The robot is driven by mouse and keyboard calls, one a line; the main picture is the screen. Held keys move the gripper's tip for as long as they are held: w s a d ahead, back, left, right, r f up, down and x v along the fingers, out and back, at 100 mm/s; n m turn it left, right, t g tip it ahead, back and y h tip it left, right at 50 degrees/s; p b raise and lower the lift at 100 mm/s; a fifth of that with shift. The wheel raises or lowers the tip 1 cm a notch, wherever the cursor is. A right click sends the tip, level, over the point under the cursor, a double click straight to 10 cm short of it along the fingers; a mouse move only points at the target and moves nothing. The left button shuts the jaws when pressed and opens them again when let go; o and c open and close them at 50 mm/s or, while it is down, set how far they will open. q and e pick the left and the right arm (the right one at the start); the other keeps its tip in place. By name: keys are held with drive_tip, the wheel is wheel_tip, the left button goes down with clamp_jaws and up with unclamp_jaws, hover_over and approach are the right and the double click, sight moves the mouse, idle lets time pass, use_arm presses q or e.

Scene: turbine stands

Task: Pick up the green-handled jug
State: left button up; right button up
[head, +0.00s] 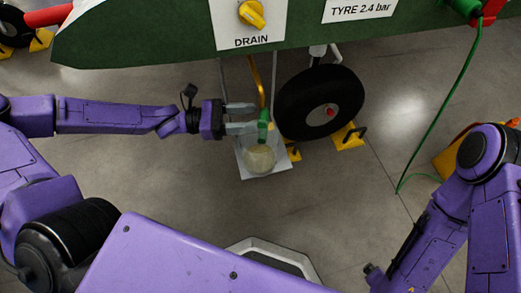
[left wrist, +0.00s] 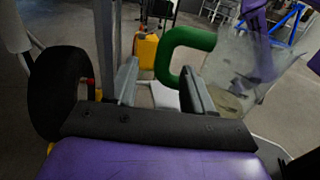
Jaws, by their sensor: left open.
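The jug is clear, with a pale liquid low inside (head: 261,160) and a green handle (head: 263,127). It stands upright on a white plate under the drain panel. My left gripper (head: 241,117) is open and comes in from the left, its fingers close to the green handle. In the left wrist view the handle (left wrist: 164,58) shows between the two fingers (left wrist: 160,82), with its lower end partly behind the right finger. The clear jug body (left wrist: 245,70) is to the right. I cannot tell whether a finger touches the handle. My right gripper is out of view.
A black wheel (head: 298,108) stands right beside the jug, with yellow chocks (head: 348,137) near it. A drain panel (head: 247,22) with a yellow knob and an orange-brown pipe (head: 256,75) is above. A green hose (head: 443,115) hangs at right. The floor in front is clear.

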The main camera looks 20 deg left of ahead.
sight(265, 117)
use_arm(q)
drive_tip(key=b+x, duration=0.1)
drive_tip(key=x, duration=0.2)
drive_tip(key=b+x, duration=0.1)
drive_tip(key=shift+s+d+f+b, duration=0.15)
drive_tip(key=shift+d+f+b, duration=0.15)
drive_tip(key=shift+b, duration=0.05)
drive_tip(key=shift+w+d+r, duration=0.1)
drive_tip(key=shift+w+d, duration=0.1)
drive_tip(key=shift+d, duration=0.1)
drive_tip(key=shift+r, duration=0.2)
clamp_jaws()
drive_tip(key=shift+r, duration=0.1)
